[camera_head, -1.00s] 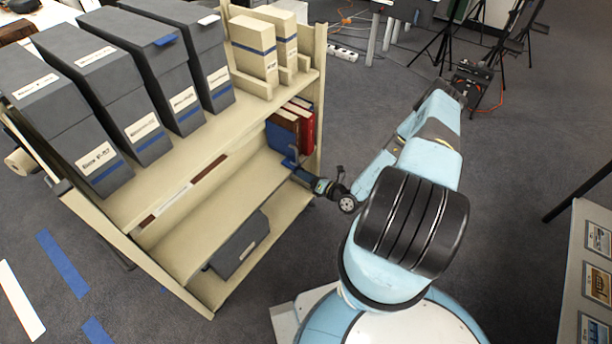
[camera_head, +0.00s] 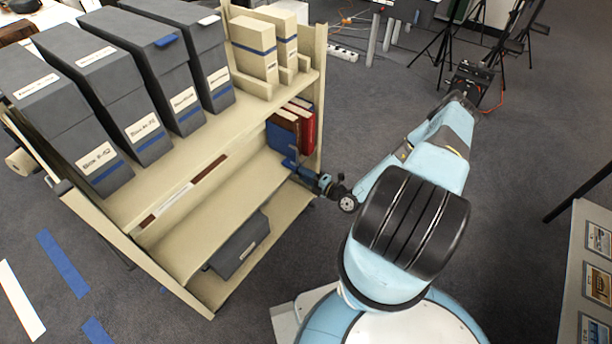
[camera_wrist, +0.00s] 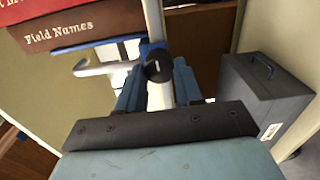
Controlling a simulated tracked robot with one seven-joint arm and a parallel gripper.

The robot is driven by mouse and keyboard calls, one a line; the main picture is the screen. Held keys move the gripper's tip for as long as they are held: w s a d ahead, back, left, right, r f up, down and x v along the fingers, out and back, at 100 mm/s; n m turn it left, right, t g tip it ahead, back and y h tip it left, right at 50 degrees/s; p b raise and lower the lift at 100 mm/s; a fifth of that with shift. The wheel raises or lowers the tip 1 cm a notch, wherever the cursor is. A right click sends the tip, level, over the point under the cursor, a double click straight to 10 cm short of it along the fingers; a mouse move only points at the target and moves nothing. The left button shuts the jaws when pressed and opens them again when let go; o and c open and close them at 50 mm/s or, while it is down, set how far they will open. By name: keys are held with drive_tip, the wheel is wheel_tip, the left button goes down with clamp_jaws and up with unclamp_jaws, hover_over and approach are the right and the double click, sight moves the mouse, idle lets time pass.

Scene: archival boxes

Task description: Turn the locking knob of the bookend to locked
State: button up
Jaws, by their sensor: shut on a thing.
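The bookend (camera_head: 282,141) shows blue at the front of the books on the middle shelf in the head view. In the wrist view its locking knob (camera_wrist: 158,66) is a round black part beside a pale upright bar, with a pale lever reaching left. My gripper (camera_wrist: 158,84) has one blue finger on each side of the knob and is shut on it. In the head view my gripper (camera_head: 298,171) reaches the shelf's right end, low on the bookend. The fingers' contact with the knob is partly hidden, and I cannot tell the knob's lock position.
Brown and red books (camera_head: 301,125) stand behind the bookend; they also show in the wrist view (camera_wrist: 75,33). A grey box (camera_head: 240,246) lies on the bottom shelf. The shelf's side post (camera_head: 319,95) is close to my gripper.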

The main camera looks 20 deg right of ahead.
drive_tip(key=shift+f+m, duration=0.2)
drive_tip(key=shift+m, duration=0.1)
drive_tip(key=o, duration=1)
drive_tip(key=shift+r, duration=0.1)
drive_tip(key=shift+o, duration=0.2)
drive_tip(key=v, duration=1.3)
drive_tip(key=shift+s+d, duration=0.25)
drive_tip(key=shift+s, duration=0.1)
